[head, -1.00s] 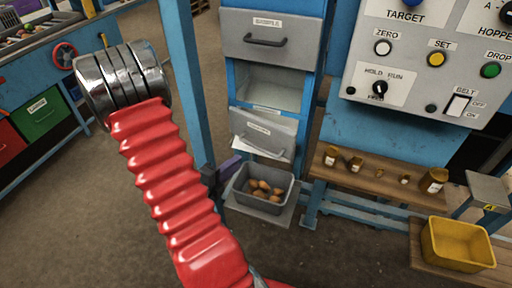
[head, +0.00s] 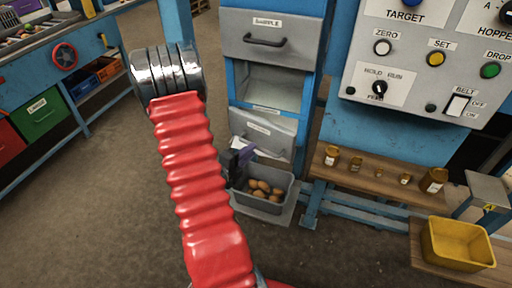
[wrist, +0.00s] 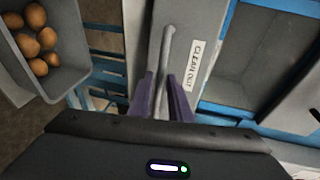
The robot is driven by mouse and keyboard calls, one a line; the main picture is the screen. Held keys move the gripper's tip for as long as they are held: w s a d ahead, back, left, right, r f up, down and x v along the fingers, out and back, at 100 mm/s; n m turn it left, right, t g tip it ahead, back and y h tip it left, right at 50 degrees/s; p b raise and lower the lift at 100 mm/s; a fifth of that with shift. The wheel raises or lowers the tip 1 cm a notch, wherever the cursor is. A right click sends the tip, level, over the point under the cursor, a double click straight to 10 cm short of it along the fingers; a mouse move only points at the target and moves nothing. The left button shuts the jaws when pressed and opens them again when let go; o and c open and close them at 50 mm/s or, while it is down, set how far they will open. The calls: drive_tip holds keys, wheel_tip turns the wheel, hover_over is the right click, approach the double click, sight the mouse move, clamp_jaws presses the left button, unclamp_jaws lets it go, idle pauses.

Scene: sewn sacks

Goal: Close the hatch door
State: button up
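The hatch door (head: 280,128) is a grey panel with a bar handle, low on the blue cabinet below an open compartment. It appears to stand tilted out from its frame. In the wrist view the door (wrist: 187,95) carries a "CLEAN OUT" label, and its handle (wrist: 168,45) runs between my gripper's purple fingers (wrist: 163,82). The fingers are a little apart around the bar; I see no clear grip on it. In the head view my gripper (head: 240,160) is at the door's left side and covers part of it and its handle.
A grey bin (head: 262,204) of brown potato-like items stands below the door; it shows at upper left in the wrist view (wrist: 75,75). A "SAMPLE" drawer (head: 270,42) is above. A wooden shelf (head: 380,185) with jars and a yellow tub (head: 458,245) are to the right.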

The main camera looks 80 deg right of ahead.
sight(257, 137)
drive_tip(key=shift+x, duration=2.25)
drive_tip(key=shift+c, duration=0.5)
clamp_jaws()
